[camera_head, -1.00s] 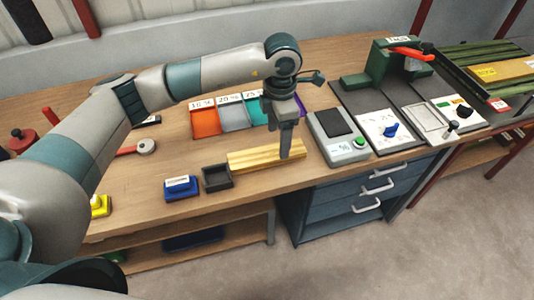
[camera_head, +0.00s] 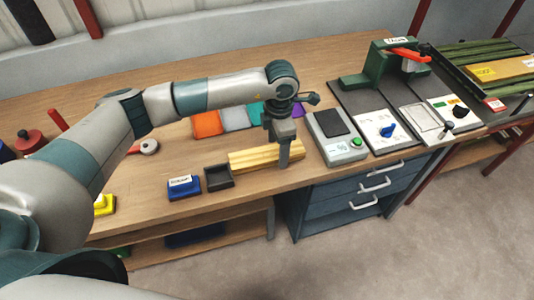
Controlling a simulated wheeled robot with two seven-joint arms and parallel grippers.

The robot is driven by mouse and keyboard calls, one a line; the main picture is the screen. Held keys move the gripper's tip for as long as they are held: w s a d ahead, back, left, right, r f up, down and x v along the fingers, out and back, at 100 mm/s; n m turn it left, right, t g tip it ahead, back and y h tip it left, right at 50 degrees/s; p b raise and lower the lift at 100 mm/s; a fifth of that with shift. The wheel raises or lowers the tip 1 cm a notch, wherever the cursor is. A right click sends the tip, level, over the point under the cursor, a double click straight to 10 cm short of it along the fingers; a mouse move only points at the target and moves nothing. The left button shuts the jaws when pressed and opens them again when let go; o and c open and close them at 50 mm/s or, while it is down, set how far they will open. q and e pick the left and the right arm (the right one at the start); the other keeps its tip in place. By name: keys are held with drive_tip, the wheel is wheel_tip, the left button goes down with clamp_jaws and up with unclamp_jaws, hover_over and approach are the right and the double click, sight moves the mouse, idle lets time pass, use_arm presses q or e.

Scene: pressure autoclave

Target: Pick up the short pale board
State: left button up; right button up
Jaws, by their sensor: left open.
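The short pale board (camera_head: 255,160) lies flat near the front edge of the bench. It looks like a yellowish block with a lengthwise line along it. My left gripper (camera_head: 284,161) points straight down at the right end of the board. Its near finger overlaps the board's front side in the picture, and the far finger is hidden. The gripper is open; I cannot tell whether it touches the board. My right gripper is not in view.
A black tray (camera_head: 219,178) and a blue labelled block (camera_head: 184,187) sit left of the board. A scale (camera_head: 338,139) stands to the right. Orange (camera_head: 206,124), grey and green trays lie behind, partly under my arm. A green press (camera_head: 385,68) stands farther right.

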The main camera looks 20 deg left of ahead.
sight(278, 150)
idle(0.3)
use_arm(q)
drive_tip(key=c, duration=1.3)
drive_tip(key=shift+r, duration=0.15)
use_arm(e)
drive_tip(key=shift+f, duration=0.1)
